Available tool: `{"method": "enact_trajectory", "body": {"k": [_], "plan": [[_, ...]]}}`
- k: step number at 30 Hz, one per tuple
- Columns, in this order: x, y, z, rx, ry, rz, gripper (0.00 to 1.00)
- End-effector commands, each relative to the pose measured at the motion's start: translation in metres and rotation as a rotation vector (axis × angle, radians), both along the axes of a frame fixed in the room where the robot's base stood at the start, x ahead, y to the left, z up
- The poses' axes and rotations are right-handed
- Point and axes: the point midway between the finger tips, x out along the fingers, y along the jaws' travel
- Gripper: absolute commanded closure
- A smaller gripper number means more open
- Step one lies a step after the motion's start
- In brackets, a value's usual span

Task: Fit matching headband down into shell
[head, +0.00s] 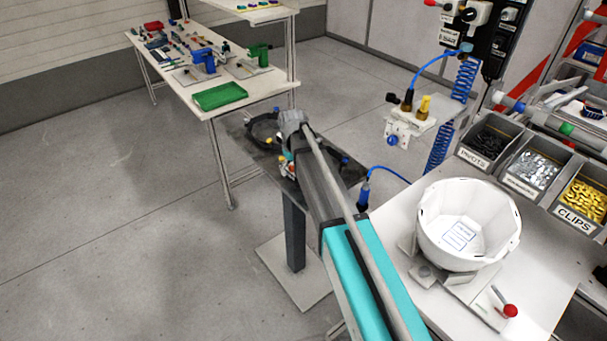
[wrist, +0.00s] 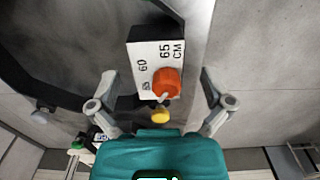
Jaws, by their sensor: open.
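The white helmet shell (head: 440,232) sits open side up on a fixture on the white table at the right. A black headband (head: 256,140) lies on a dark stand in the middle, partly hidden by my arm. The wrist view shows a dark band (wrist: 20,85) and a white size block (wrist: 143,55) marked 55, 60, 65 CM, with an orange knob (wrist: 167,82) and a yellow knob (wrist: 160,116) below it. My gripper (wrist: 158,78) is open, its fingers either side of the block, apparently not touching it. My arm hides the fingertips in the head view.
A red-knobbed clamp (head: 509,310) stands in front of the shell. Parts bins (head: 583,203) line the table's back right. The left floor is clear.

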Motion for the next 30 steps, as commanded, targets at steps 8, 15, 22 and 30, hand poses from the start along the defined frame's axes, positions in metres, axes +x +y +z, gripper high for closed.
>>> {"method": "enact_trajectory", "body": {"k": [8, 15, 22, 30], "plan": [[0.0002, 0.0005, -0.0165, 0.0, 0.0, 0.001, 0.0], [0.0002, 0.0008, -0.0162, 0.0, 0.0, 0.001, 0.0], [0.0, 0.001, -0.0162, 0.0, 0.0, 0.001, 0.0], [0.0001, 0.0013, -0.0162, 0.0, 0.0, 0.001, 0.19]]}}
